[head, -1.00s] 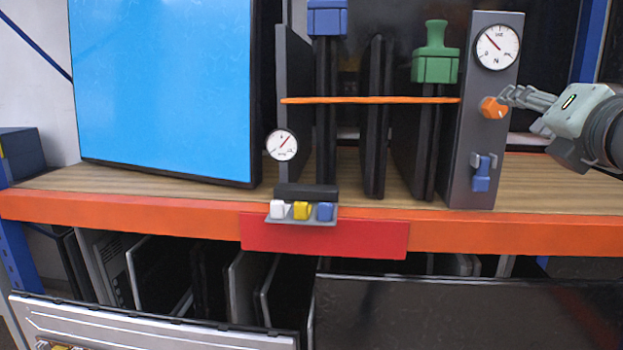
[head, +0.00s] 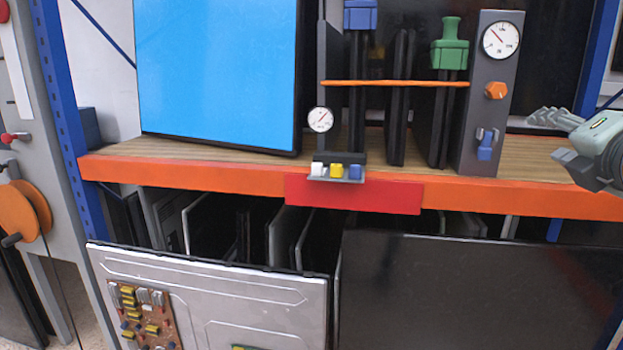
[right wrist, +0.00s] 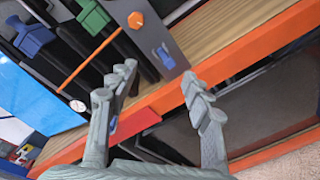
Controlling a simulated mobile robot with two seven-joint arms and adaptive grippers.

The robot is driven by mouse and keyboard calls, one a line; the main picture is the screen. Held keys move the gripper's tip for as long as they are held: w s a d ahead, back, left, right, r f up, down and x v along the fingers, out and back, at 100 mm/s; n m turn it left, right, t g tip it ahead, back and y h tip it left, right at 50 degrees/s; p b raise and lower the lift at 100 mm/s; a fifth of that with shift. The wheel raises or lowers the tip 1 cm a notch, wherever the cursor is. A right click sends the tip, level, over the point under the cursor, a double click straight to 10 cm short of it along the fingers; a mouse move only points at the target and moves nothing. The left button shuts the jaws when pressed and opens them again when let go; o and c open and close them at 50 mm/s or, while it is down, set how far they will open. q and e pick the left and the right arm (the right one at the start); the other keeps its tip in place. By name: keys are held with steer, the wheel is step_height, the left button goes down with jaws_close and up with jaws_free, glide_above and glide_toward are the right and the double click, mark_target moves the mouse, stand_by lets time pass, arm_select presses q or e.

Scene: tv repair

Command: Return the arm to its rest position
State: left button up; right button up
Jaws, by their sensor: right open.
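My right gripper (head: 552,133) is at the right of the head view, over the front of the shelf. It is apart from the orange knob (head: 496,90) on the dark grey gauge panel (head: 482,117). In the right wrist view the right gripper (right wrist: 165,97) has its two fingers spread, with nothing between them. The orange knob (right wrist: 136,20) shows beyond the fingertips there. My left gripper is not in view.
The shelf's orange front edge (head: 240,168) runs below the gripper. A blue-screened TV (head: 215,70), a green clamp (head: 450,50) and a blue switch (head: 486,145) stand along it. Dark panels (head: 480,290) lean below. An orange wheel (head: 25,210) is at far left.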

step_height(320, 180, down, 36)
steer(key=s+d+r+m+g+p, duration=0.1)
steer(key=s+d+m+g+p, duration=0.15)
steer(key=m+g, duration=0.75)
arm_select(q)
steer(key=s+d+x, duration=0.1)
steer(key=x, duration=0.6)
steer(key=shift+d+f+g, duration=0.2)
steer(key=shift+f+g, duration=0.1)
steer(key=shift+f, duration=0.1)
arm_select(e)
steer(key=s+a+f+m+g+y, duration=0.1)
steer(key=s+a+f+m, duration=0.5)
steer(key=s+f, duration=0.4)
steer(key=s+a+f+m+g+y, duration=0.1)
steer(key=s+a+f+m+g, duration=0.1)
steer(key=s+a+f+m, duration=0.4)
steer(key=s+a+f, duration=0.1)
steer(key=s+f, duration=0.3)
steer(key=f, duration=0.4)
steer(key=shift+a+f+y, duration=0.15)
steer(key=shift+f+y, duration=0.15)
steer(key=shift+y, duration=0.1)
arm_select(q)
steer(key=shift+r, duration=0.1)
arm_select(e)
steer(key=shift+w, duration=0.1)
